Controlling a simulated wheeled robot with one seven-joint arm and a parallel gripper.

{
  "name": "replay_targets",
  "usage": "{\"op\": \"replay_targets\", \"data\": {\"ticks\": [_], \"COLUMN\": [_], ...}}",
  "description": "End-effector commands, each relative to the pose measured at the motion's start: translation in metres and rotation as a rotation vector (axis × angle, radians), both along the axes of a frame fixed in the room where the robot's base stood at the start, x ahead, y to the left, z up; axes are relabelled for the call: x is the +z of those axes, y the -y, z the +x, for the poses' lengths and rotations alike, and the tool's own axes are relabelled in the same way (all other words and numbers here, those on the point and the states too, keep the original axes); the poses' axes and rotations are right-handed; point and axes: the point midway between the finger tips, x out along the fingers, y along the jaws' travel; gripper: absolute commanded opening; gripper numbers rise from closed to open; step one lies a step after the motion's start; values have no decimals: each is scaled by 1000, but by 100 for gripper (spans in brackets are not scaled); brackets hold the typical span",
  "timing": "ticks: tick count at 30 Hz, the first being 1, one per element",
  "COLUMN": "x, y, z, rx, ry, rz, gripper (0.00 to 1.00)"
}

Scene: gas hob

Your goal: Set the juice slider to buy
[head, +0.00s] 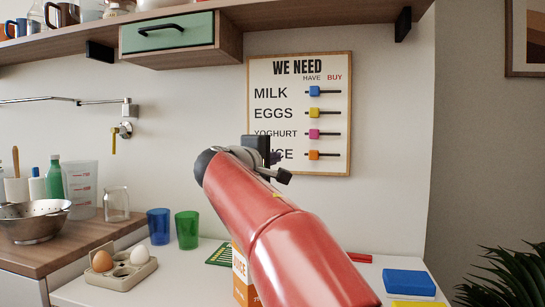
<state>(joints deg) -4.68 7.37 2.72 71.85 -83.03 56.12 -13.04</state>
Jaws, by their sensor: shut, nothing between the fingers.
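The shopping board (300,184) hangs on the wall, headed WE NEED, with HAVE and BUY columns. The juice slider is an orange knob (314,155) on a short dark horizontal track, towards the track's left, under HAVE. Part of the word JUICE is hidden behind my arm. My gripper (270,158) is at the end of my red arm, to the left of the orange knob in the picture and apart from it. It is shut and empty. Its fingertips are small and partly hidden, so their distance from the board cannot be told.
Blue (314,91), yellow (314,113) and pink (314,134) knobs sit on tracks above, also under HAVE. A shelf with a green drawer (167,36) overhangs the board's upper left. A carton (240,275) stands behind my arm. The wall right of the board is clear.

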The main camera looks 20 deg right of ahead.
Motion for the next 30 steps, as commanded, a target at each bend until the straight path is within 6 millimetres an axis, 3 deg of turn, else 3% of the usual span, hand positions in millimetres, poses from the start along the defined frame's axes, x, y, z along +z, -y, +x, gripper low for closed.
{"op": "replay_targets", "data": {"ticks": [8, 16, 30], "x": [2, 0, -1], "y": [46, 73, 79], "z": [41, 19, 15], "rx": [-3, -1, 0], "ry": [-2, 1, 1], "rz": [1, 1, 1], "gripper": [0, 0, 0]}}
